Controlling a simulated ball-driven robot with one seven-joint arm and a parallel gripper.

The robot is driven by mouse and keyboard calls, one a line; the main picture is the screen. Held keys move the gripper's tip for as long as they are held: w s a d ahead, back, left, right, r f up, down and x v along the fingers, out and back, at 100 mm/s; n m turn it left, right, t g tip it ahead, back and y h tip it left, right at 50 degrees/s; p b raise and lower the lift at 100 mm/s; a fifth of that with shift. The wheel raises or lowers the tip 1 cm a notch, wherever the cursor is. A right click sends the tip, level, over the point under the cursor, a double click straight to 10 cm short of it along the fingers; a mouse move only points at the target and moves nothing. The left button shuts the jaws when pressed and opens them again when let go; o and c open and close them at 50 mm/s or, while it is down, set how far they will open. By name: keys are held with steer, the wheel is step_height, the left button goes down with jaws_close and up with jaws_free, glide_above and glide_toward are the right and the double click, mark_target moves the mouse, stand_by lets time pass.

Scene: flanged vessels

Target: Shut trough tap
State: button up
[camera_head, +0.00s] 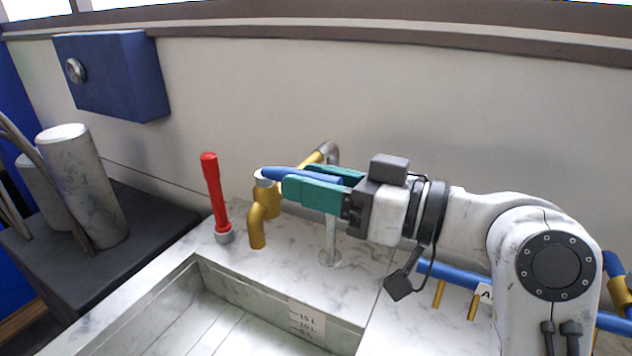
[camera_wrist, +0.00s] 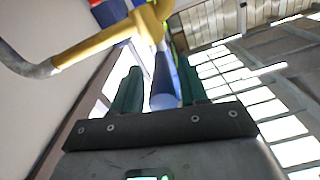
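The trough tap is a brass body with a down-turned spout (camera_head: 257,226) above the back edge of the pale marbled trough (camera_head: 240,291). Its blue lever (camera_head: 285,173) points right, toward my wrist. My gripper (camera_head: 297,178) has teal fingers on both sides of the lever, one in front and one behind. The front finger partly hides the lever in the head view. No water shows at the spout.
A red upright handle (camera_head: 214,192) on a grey base stands left of the tap. A metal pipe (camera_head: 331,235) rises behind the tap. A blue rail (camera_head: 450,272) with brass hooks is at right. Grey cylinders (camera_head: 85,190) stand on a dark platform at left.

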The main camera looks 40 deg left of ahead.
steer(key=shift+o, duration=0.5)
steer(key=shift+d, duration=0.1)
steer(key=shift+w+d, duration=0.15)
steer(key=shift+d, duration=0.2)
steer(key=b+v, duration=0.2)
steer(key=v, duration=0.8)
